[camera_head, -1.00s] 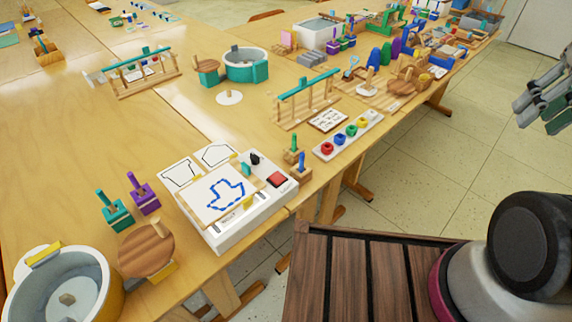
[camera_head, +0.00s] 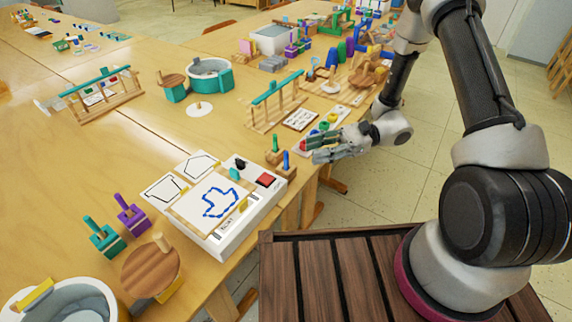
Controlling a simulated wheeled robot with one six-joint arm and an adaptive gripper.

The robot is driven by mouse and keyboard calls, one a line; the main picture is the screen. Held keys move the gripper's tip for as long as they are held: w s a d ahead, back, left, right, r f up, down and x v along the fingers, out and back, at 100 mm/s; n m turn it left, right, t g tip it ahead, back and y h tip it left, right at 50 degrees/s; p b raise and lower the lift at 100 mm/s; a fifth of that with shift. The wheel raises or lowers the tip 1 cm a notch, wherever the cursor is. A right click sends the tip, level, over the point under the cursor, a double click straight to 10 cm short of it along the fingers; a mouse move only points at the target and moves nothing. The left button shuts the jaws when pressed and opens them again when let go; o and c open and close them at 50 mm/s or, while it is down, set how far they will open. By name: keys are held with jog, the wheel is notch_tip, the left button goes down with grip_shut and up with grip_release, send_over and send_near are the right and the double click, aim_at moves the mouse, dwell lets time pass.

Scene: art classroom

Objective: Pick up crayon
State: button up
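Thin upright crayon-like sticks stand in small wooden blocks at the near edge of the table. One is green (camera_head: 275,142) and one is blue (camera_head: 286,160). I cannot tell for certain which is the task's crayon. My gripper (camera_head: 314,150) reaches in from the right, just right of the blue stick and apart from it. Its fingers point left and look spread, with nothing seen between them. A purple stick (camera_head: 123,201) and a teal stick (camera_head: 92,226) stand in coloured blocks at the left.
A white drawing box (camera_head: 232,236) with a blue outline lies left of the gripper. Behind the gripper are a tray of coloured rings (camera_head: 340,111), partly hidden, and a wooden rack (camera_head: 275,103). A round wooden piece (camera_head: 150,270) stands at the lower left.

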aim_at(287, 160)
jog(key=f, duration=0.1)
jog(key=f+m, duration=0.1)
jog(key=f+t, duration=0.1)
jog(key=shift+w+a+f+m+y, duration=0.15)
jog(key=shift+w+a+m+y, duration=0.2)
jog(key=shift+a+m+y, duration=0.05)
jog(key=shift+a+f, duration=0.2)
jog(key=shift+a, duration=0.1)
jog(key=a, duration=0.7)
jog(key=shift+s+a, duration=0.1)
jog(key=shift+s, duration=0.3)
grip_shut()
